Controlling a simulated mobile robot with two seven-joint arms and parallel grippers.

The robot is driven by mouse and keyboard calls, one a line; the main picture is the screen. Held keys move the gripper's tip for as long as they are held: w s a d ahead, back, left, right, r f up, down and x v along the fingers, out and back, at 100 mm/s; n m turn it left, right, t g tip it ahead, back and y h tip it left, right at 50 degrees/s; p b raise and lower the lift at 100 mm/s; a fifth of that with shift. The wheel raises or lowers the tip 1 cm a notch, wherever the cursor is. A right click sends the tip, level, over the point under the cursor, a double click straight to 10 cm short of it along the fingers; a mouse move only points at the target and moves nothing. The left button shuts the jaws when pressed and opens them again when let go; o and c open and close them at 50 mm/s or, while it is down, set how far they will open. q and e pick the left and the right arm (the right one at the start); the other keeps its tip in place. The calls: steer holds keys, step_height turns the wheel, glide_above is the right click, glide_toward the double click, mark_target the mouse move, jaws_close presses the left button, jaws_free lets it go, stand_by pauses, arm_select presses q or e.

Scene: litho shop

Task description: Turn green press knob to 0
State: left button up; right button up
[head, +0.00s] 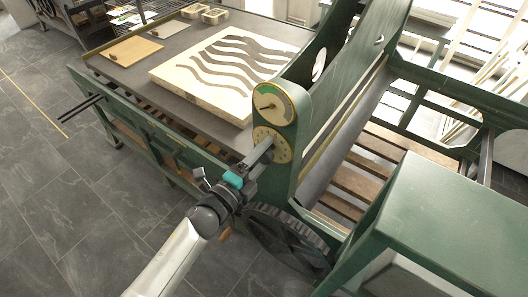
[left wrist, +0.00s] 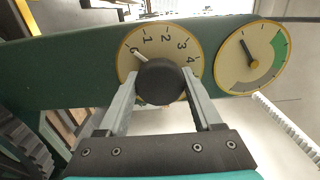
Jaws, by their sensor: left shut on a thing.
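The green press (head: 298,130) carries a cream dial plate (head: 283,152) with a black knob, below a second gauge. In the left wrist view the knob (left wrist: 160,83) sits in front of the dial plate (left wrist: 158,45), which reads 1 to 4. My left gripper (left wrist: 159,100) is shut on the knob, one finger on each side. In the head view my left gripper (head: 263,150) hides part of the dial. My right gripper is not in view.
A round gauge with a green and grey band (left wrist: 252,58) is beside the dial; it also shows in the head view (head: 272,104). A dark spoked wheel (head: 290,240) is below my gripper.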

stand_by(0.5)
arm_select(q)
steer(key=o, duration=1.3)
steer(key=shift+o, duration=0.2)
steer(key=shift+s+a, duration=0.1)
steer(key=v, duration=1.5)
steer(key=shift+b, duration=0.4)
